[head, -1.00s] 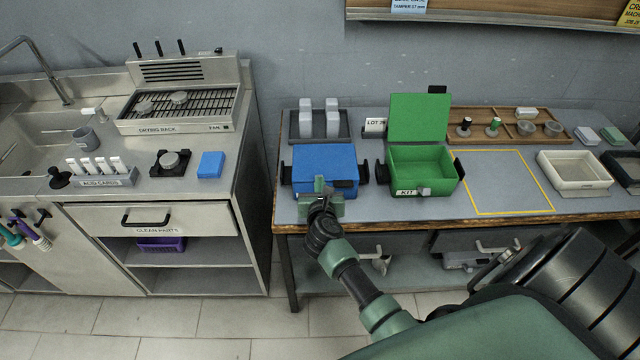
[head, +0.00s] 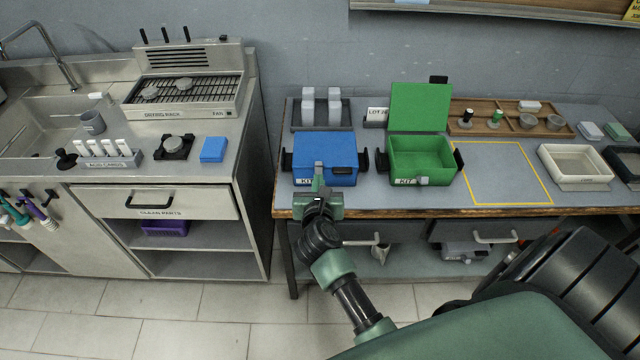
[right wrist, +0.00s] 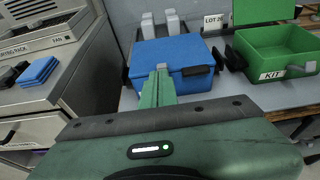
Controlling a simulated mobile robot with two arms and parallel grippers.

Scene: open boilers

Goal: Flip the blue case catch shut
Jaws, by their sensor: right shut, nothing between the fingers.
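The blue case (head: 324,151) stands on the grey workbench with its lid down, and it also shows in the right wrist view (right wrist: 175,52). A dark catch (right wrist: 197,70) sits on its front face, right of my fingers in the right wrist view; in the head view the catch (head: 342,170) is small. Whether it is fully fastened I cannot tell. My right gripper (head: 318,180) is shut and empty, its fingertips (right wrist: 160,70) close in front of the case's front face. Contact is unclear. My left gripper is not in view.
An open green case (head: 422,158) stands to the right, its lid raised. A yellow outlined area (head: 497,175) beside it is clear. A tray with white bottles (head: 321,110) stands behind the blue case. The bench's wooden front edge (head: 400,210) lies under my right arm.

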